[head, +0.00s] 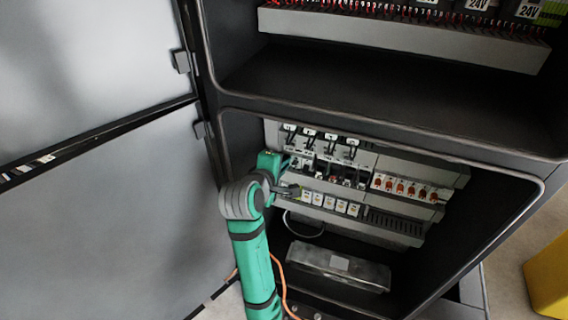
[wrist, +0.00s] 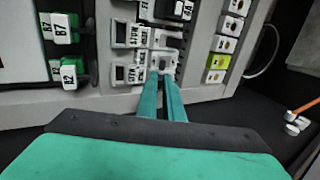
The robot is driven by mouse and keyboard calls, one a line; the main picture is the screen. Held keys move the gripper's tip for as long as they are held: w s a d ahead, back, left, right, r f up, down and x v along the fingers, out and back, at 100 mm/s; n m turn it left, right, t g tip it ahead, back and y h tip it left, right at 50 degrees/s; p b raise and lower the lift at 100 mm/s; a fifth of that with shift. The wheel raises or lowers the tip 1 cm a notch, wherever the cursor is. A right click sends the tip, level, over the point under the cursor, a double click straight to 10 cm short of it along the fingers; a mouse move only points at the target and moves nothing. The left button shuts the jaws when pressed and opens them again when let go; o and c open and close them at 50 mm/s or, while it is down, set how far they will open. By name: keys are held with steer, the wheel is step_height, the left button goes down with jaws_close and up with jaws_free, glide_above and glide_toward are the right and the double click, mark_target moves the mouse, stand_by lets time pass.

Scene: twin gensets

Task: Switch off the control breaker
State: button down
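My gripper (wrist: 164,82) shows in the wrist view with its two teal fingers close together and nothing seen between them. Its fingertips are right at a small grey breaker (wrist: 163,61) with a dark toggle, in a row of breakers on a rail. Whether they touch it is not clear. White labels with sideways text sit beside the breakers, such as the lower label (wrist: 127,75) and the upper label (wrist: 131,35). The print is too small to tell which one is the control breaker. In the head view, my arm reaches into the lower cabinet bay, and the fingertips are hard to make out.
Green terminal blocks (wrist: 63,30) are left of the fingers, and white modules (wrist: 224,44) are to the right. In the head view, red-orange switches (head: 411,189) sit right of my arm. A grey box (head: 338,266) lies low in the bay. The open door (head: 110,220) stands left.

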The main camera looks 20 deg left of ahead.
steer(key=shift+s+a+f+t, duration=0.1)
steer(key=shift+f+t, duration=0.55)
steer(key=shift+t, duration=0.85)
steer(key=shift+a+f+t, duration=0.1)
steer(key=shift+f+t, duration=0.6)
steer(key=shift+t, duration=0.8)
steer(key=shift+s+f+t, duration=0.1)
steer(key=shift+f+t, duration=0.55)
steer(key=shift+t, duration=0.85)
steer(key=shift+w+d+f+t, duration=0.1)
steer(key=shift+w+f+t, duration=0.1)
steer(key=shift+t, duration=0.4)
steer(key=c, duration=1.9)
jaws_free()
